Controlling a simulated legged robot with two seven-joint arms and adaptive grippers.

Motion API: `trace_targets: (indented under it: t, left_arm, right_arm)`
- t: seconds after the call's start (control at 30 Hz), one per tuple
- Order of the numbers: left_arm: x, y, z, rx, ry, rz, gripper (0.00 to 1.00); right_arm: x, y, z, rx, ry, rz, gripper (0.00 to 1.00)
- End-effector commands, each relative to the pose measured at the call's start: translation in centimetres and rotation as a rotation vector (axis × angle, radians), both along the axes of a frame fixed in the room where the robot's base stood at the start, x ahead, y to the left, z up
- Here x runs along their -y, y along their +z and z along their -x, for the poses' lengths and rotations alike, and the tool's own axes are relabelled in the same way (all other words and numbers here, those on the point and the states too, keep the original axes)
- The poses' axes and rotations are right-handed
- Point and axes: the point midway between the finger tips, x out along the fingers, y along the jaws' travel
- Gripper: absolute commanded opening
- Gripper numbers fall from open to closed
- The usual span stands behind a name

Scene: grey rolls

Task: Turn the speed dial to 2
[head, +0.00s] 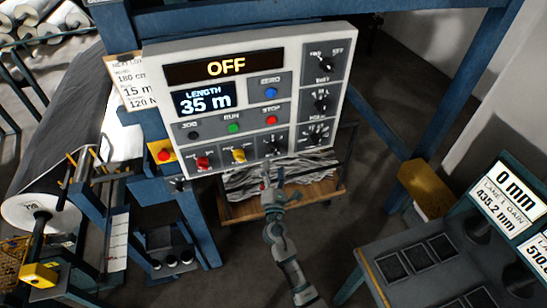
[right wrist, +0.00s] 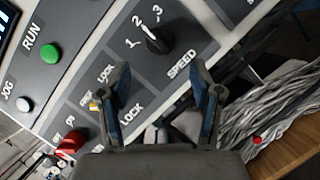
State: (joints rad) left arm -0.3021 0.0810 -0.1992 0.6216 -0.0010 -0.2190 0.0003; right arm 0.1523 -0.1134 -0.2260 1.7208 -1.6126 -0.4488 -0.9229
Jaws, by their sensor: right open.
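The speed dial (right wrist: 158,40) is a black knob on the grey panel, with 1, 2 and 3 around it and SPEED printed beside it. Its pointer leans toward the numbers; I cannot tell for sure which one it marks. In the head view the dial (head: 274,143) is at the bottom of the control panel (head: 345,98), right of the yellow switch. My right gripper (head: 268,181) is just below it. In the right wrist view the right gripper (right wrist: 163,82) is open and empty, its fingertips short of the dial. My left gripper is not in view.
The red knob (head: 203,161) and yellow switch (head: 238,155) sit left of the dial. More black knobs (head: 317,133) are to its right. The red stop button (head: 271,120) is above. The display (head: 226,67) reads OFF.

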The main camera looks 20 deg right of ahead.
Motion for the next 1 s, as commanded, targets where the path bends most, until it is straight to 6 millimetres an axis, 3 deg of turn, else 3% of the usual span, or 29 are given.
trace_targets:
  t: [0.13, 0.33, 0.9, 1.0]
  left_arm:
    - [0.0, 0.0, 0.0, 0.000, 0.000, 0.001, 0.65]
    - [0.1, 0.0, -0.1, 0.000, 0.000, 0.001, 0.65]
    - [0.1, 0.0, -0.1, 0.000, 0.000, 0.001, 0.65]
    - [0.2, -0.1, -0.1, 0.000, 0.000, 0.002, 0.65]
  right_arm:
    - [-0.7, -1.0, 2.8, -0.002, 0.000, 0.001, 0.65]
    - [-1.2, -1.6, 4.7, -0.002, 0.000, 0.001, 0.65]
    - [-1.3, -1.7, 4.9, -0.002, 0.001, 0.000, 0.65]
    - [-1.4, -3.2, 4.8, -0.030, 0.015, -0.024, 0.65]
